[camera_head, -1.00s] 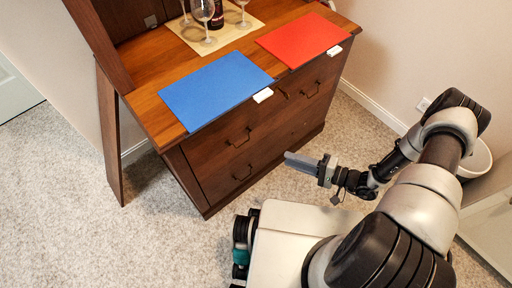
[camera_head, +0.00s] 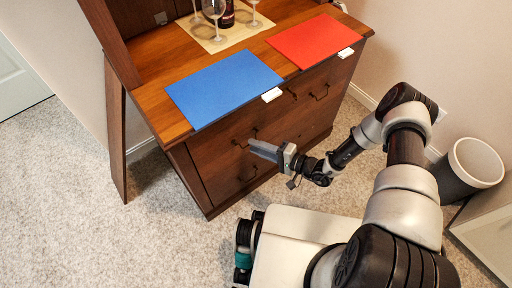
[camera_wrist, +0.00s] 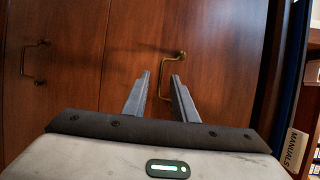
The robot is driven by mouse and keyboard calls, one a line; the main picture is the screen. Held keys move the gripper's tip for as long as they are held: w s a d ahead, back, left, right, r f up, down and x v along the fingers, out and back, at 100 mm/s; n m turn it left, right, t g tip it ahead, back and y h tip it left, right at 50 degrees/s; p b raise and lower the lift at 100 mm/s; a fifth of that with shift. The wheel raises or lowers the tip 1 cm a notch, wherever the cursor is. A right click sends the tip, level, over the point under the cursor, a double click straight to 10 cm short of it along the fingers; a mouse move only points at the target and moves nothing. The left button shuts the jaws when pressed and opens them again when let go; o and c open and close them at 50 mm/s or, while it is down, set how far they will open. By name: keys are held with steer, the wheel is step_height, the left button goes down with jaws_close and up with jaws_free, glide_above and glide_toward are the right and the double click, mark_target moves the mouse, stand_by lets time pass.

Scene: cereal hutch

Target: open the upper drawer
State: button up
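The upper drawer (camera_head: 217,143) of the brown wooden hutch is shut, with a dark handle (camera_head: 243,140) on its front. In the wrist view this brass-coloured handle (camera_wrist: 161,76) shows ahead of my fingers, its bar in line with the gap between the tips. My gripper (camera_head: 251,146) points at the drawer front beside the handle. In the wrist view my gripper (camera_wrist: 161,76) is open, with nothing held. Whether the fingertips are around the handle or still short of it, I cannot tell.
The lower drawer has its own handle (camera_head: 247,174), also in the wrist view (camera_wrist: 27,62). A blue mat (camera_head: 222,86) and a red mat (camera_head: 315,41) lie on the hutch top, near glasses and a bottle. A bin (camera_head: 470,168) stands right. Carpet is clear in front.

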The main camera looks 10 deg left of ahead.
steer(key=shift+w+a, duration=0.1)
steer(key=shift+a, duration=0.2)
